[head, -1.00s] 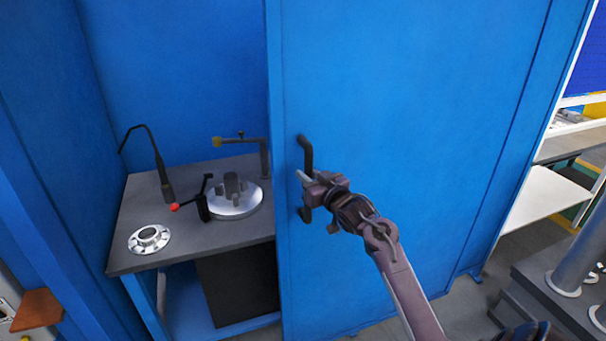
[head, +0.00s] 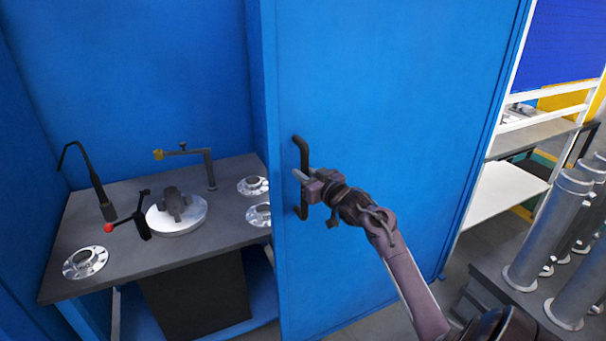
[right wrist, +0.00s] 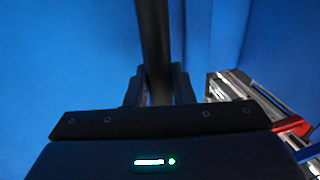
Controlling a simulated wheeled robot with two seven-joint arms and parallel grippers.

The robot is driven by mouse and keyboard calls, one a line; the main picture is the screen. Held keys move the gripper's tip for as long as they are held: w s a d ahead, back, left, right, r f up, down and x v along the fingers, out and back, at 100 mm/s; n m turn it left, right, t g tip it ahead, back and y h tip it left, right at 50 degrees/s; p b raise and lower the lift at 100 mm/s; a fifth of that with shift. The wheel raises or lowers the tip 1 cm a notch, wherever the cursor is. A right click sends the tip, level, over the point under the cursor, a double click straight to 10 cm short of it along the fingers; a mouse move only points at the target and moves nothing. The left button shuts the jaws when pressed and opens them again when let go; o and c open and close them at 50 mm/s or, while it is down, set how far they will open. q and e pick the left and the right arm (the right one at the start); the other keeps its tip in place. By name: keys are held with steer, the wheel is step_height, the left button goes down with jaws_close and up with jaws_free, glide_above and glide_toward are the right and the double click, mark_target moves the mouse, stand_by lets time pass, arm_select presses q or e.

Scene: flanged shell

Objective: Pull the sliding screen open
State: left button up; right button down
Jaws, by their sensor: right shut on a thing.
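The blue sliding screen (head: 390,120) stands in the middle of the head view and covers the right part of the blue booth. A dark bar handle (head: 303,150) is fixed near its left edge. My right gripper (head: 302,177) is shut on the handle at about its middle. In the right wrist view the dark handle bar (right wrist: 153,45) runs upright between the two fingers (right wrist: 158,88). The open part of the booth shows to the left of the screen. My left gripper is not in view.
Inside the booth a grey bench (head: 115,215) holds a round metal chuck (head: 177,214), a red-knobbed lever (head: 108,228) and several flanged rings (head: 86,262). Grey flanged pipes (head: 545,235) and a white shelf (head: 505,195) stand at the right.

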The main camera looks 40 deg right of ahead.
steer(key=shift+d, duration=0.2)
steer(key=c, duration=1.3)
jaws_free()
steer(key=shift+d, duration=0.1)
steer(key=shift+s, duration=0.1)
steer(key=shift+s+f, duration=0.1)
steer(key=shift+s, duration=0.1)
steer(key=s+b, duration=0.2)
steer(key=s, duration=0.5)
steer(key=shift+s+a, duration=0.15)
steer(key=shift+a, duration=0.2)
